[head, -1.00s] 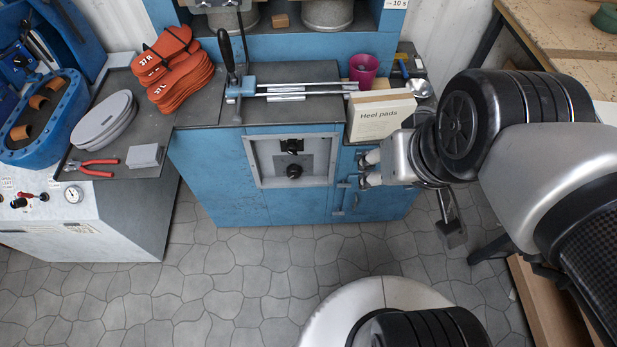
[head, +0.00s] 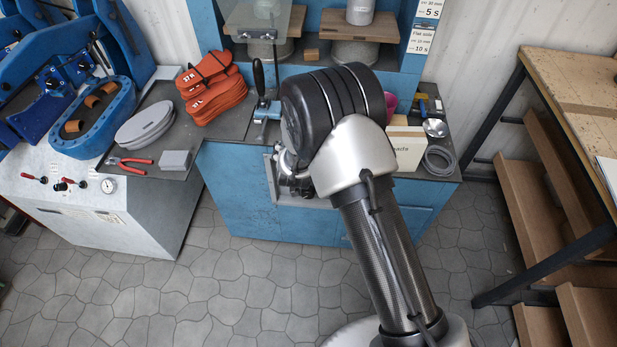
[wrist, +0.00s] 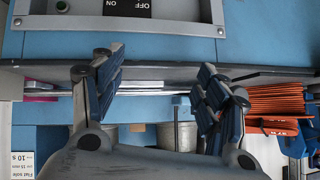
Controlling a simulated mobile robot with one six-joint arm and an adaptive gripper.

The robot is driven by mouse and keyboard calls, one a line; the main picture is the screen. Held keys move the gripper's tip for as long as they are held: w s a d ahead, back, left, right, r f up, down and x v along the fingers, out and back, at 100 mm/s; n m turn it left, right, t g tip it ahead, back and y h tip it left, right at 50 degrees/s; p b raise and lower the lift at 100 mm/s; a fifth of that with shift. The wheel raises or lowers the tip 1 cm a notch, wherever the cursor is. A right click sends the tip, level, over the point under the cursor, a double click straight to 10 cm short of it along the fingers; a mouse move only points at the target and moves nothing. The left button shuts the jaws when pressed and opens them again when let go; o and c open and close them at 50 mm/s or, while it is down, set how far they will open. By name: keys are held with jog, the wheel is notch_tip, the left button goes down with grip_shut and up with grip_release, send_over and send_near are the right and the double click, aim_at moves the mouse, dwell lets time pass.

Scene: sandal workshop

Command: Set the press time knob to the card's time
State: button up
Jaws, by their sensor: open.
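In the head view my arm covers most of the control panel (head: 272,180) on the front of the blue press, so the press time knob is hidden. My gripper is mostly hidden behind the arm there. In the wrist view, which is upside down, my gripper (wrist: 160,72) is open and empty, below the panel in the picture. The panel's OFF/ON switch (wrist: 127,7) and a green button (wrist: 62,6) show at the top edge; no knob shows. The card (head: 419,38) at the press's upper right reads 5 s above and "Flat sole", 10 s below. It also shows in the wrist view (wrist: 20,163).
Orange soles (head: 212,85), grey soles (head: 145,124) and red-handled pliers (head: 130,165) lie left on the worktop. The Heel pads box (head: 404,145) stands behind my arm, with a grey coil (head: 440,160) to its right. A wooden table (head: 580,90) stands at the right. The floor in front is clear.

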jog(key=s+f+t+h+p, duration=0.15)
jog(key=s+f, duration=0.25)
jog(key=f, duration=1)
jog(key=t, duration=0.2)
send_near(308, 194)
jog(key=shift+n+h, duration=0.25)
jog(key=shift+n, duration=0.15)
jog(key=b+x, duration=0.4)
jog(key=x, duration=0.1)
jog(key=b+x, duration=0.2)
jog(key=x, duration=0.1)
jog(key=shift+a+f, duration=0.25)
jog(key=shift+f, duration=0.15)
jog(key=shift+w+f+b, duration=0.1)
jog(key=shift+w+b, duration=0.35)
jog(key=shift+w, duration=0.3)
jog(key=shift+c, duration=0.3)
jog(key=c, duration=1.1)
jog(key=shift+o, duration=0.2)
